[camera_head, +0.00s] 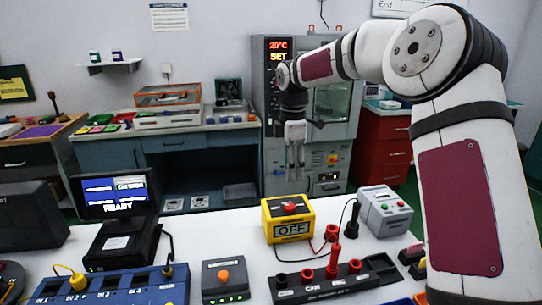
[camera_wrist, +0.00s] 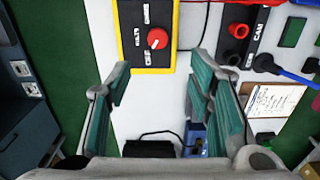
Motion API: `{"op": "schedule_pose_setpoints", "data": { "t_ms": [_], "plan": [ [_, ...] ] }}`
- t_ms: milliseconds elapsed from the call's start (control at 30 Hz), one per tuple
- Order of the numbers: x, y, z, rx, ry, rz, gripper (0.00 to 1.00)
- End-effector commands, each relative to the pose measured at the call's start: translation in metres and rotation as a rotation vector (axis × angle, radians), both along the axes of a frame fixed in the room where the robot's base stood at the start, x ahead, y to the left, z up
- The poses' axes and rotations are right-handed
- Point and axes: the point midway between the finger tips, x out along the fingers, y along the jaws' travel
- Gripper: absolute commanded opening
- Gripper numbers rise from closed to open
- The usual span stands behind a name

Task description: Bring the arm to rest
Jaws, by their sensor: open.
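My arm (camera_head: 462,190) rises at the right of the head view, bends at the elbow and reaches left. My gripper (camera_head: 295,165) hangs from its end, pointing down, above and behind the yellow box in that picture. In the wrist view the gripper (camera_wrist: 160,88) has its two teal-padded fingers spread apart with nothing between them. The yellow box (camera_head: 272,229) has a red knob and a display reading OFF. It also shows at the top of the wrist view (camera_wrist: 126,55). The gripper touches nothing that I can see.
The white table (camera_head: 225,235) carries a READY screen (camera_head: 115,192), a blue socket block (camera_head: 130,284), a grey box with an orange knob (camera_head: 226,280), a black socket strip (camera_head: 325,283) and a grey two-button box (camera_head: 385,210). An oven cabinet (camera_head: 310,100) stands behind.

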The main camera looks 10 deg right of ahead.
Motion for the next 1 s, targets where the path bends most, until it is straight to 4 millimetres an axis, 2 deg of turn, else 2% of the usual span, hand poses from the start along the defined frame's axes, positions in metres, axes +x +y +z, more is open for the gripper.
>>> {"op": "schedule_pose_setpoints", "data": {
  "t_ms": [167, 267, 400, 600, 800, 1000],
  "plan": [
    [-0.031, 0.007, 0.031, -0.046, -0.033, -0.098, 0.48],
    [-0.060, 0.011, 0.052, -0.076, -0.060, -0.198, 0.48],
    [-0.105, 0.012, 0.078, -0.102, -0.109, -0.360, 0.48],
    [-0.175, 0.008, 0.104, -0.100, -0.186, -0.617, 0.48],
    [-0.247, 0.002, 0.116, -0.047, -0.257, -0.887, 0.48],
    [-0.318, -0.004, 0.112, 0.059, -0.307, -1.162, 0.48]
  ]
}}
